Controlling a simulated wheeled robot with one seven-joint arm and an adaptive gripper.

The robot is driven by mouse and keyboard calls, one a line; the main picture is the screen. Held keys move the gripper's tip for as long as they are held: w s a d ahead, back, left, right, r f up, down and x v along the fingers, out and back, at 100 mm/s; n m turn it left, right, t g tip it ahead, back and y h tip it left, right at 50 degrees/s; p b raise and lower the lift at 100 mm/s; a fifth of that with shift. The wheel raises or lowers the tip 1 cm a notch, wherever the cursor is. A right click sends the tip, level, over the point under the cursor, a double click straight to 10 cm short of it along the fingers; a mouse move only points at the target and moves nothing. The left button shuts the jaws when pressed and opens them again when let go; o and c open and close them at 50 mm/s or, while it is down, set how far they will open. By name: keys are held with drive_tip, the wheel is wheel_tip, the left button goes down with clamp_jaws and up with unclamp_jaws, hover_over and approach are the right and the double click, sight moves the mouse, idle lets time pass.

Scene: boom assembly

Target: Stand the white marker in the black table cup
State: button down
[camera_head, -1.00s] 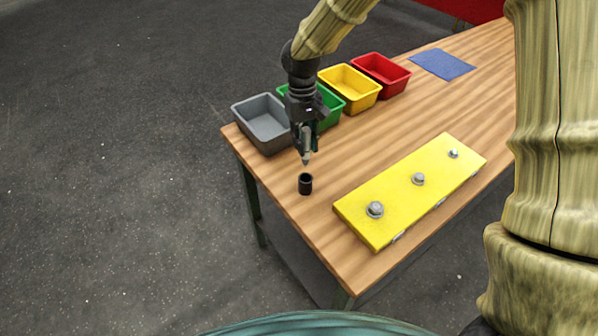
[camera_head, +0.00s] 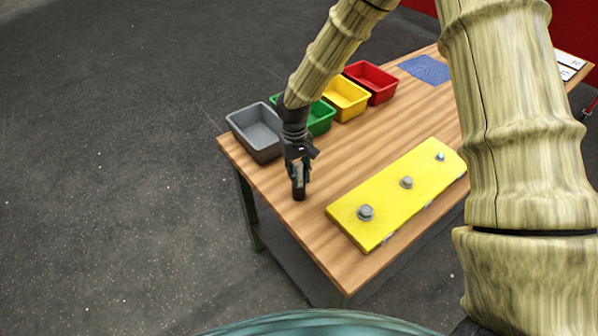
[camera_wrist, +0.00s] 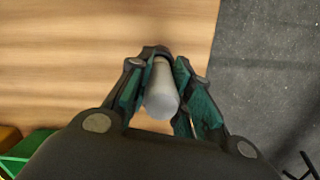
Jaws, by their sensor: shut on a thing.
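My gripper (camera_head: 298,178) is directly above the black table cup (camera_head: 299,194), near the table's front left corner. It is shut on the white marker (camera_head: 297,173), which shows as a pale sliver between the fingers. In the wrist view the white marker (camera_wrist: 161,94) stands between the two green-padded fingers, its blunt end toward the camera. The dark cup rim (camera_wrist: 151,50) appears around its far end. The marker's lower end seems to be inside the cup, but the fingers hide much of this. I cannot tell whether it touches the bottom.
Grey (camera_head: 256,134), green (camera_head: 321,120), yellow (camera_head: 346,99) and red (camera_head: 371,83) bins line the table's back left edge. A yellow board (camera_head: 398,195) with bolts lies right of the cup. A blue mat (camera_head: 426,69) lies farther back. The table edge is close to the cup.

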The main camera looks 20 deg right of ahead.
drive_tip(key=shift+w+f, duration=0.25)
drive_tip(key=shift+f, duration=0.25)
drive_tip(key=shift+s+r, duration=0.15)
drive_tip(key=shift+s, duration=0.1)
drive_tip(key=shift+f, duration=0.2)
drive_tip(key=c, duration=1.3)
unclamp_jaws()
drive_tip(key=shift+w, duration=0.15)
drive_tip(key=shift+r, duration=0.2)
drive_tip(key=r+b, duration=0.1)
drive_tip(key=r, duration=0.3)
drive_tip(key=w+r+b, duration=0.1)
drive_tip(key=r+b, duration=0.1)
drive_tip(key=r, duration=0.2)
drive_tip(key=r+b, duration=0.1)
drive_tip(key=r, duration=0.2)
drive_tip(key=shift+w+a+r+b, duration=0.15)
drive_tip(key=shift+r+b, duration=0.25)
